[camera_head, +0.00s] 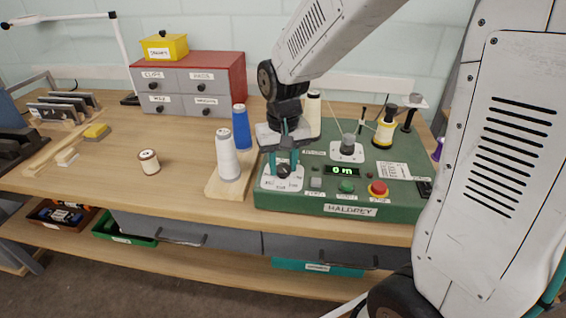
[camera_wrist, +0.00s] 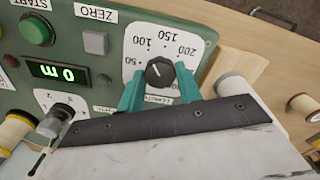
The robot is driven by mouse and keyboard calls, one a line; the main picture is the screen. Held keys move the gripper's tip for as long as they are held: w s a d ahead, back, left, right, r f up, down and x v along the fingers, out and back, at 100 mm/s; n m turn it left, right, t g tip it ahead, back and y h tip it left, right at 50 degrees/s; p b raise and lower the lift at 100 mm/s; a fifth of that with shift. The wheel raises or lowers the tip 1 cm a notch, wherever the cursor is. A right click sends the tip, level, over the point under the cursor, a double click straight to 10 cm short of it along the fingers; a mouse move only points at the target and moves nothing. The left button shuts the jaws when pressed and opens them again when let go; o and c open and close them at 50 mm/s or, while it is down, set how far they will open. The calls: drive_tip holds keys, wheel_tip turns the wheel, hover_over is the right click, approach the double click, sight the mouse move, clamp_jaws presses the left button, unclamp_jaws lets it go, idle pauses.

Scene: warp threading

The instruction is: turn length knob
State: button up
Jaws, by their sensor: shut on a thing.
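The length knob (camera_wrist: 160,71) is a small black round knob on a white dial plate (camera_wrist: 187,35), marked 50, 100, 150 and 200. In the head view the knob (camera_head: 284,170) is at the front left of the green machine (camera_head: 330,200). My gripper (camera_head: 285,162) points down over it, its teal fingers on either side. In the wrist view my gripper (camera_wrist: 161,80) is shut on the knob, which shows between the fingertips. The display (camera_wrist: 58,72) reads 0 m. The knob's exact pointer setting is too small to tell.
A white thread cone (camera_head: 222,155) and a blue cone (camera_head: 241,128) stand just left of the machine. A wooden spool (camera_head: 149,162) stands on the open table at left.

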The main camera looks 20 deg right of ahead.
sight(284, 168)
drive_tip(key=shift+n, duration=0.6)
drive_tip(key=o, duration=1)
wheel_tip(284, 168, up, 8)
drive_tip(key=shift+f, duration=0.1)
